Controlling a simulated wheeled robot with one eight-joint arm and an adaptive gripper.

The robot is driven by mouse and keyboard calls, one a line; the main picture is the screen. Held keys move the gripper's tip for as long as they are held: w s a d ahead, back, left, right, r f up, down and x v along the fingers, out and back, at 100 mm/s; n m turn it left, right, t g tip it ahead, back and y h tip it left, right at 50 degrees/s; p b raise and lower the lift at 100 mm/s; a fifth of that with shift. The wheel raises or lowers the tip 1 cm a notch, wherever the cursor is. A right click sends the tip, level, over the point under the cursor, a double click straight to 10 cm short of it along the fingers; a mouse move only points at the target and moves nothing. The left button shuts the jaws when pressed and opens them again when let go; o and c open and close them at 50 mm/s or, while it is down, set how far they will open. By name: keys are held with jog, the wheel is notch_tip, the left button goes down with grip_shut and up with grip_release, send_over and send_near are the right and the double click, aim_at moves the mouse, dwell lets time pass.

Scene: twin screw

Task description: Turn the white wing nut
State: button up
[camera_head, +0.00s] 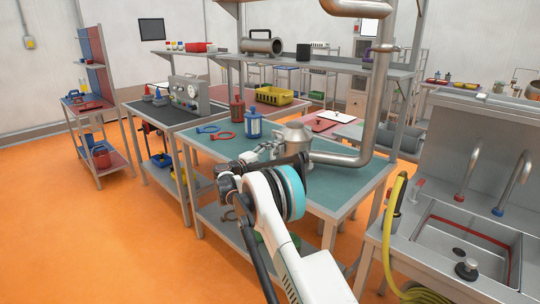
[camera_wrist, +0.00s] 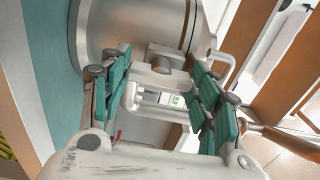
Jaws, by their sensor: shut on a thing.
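A pale white part, which looks like the white wing nut (camera_wrist: 162,80), sits between the finger pads in the wrist view, in front of a rounded grey metal body (camera_wrist: 125,25). My gripper (camera_wrist: 160,72) has its teal-padded fingers on either side of it and is shut on it. Exact contact at the pads is hard to make out. In the head view my gripper (camera_head: 268,147) is at the left side of the steel vessel with a conical top (camera_head: 293,136), on the teal-topped table (camera_head: 345,188). The wing nut is too small and covered to pick out there.
A steel pipe (camera_head: 381,95) rises from the vessel's right. A blue-and-white canister (camera_head: 253,124), a red canister (camera_head: 237,109) and red and blue ring-shaped tools stand or lie behind my gripper. A sink (camera_head: 466,250) with a yellow hose (camera_head: 394,210) is at the right.

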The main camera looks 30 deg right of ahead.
jog(key=m, duration=0.5)
jog(key=shift+m, duration=0.3)
jog(key=shift+f+m, duration=0.1)
jog(key=shift+m, duration=2.1)
jog(key=o, duration=1)
jog(key=shift+o, duration=0.2)
jog(key=v, duration=1.2)
jog(key=shift+c, duration=0.6)
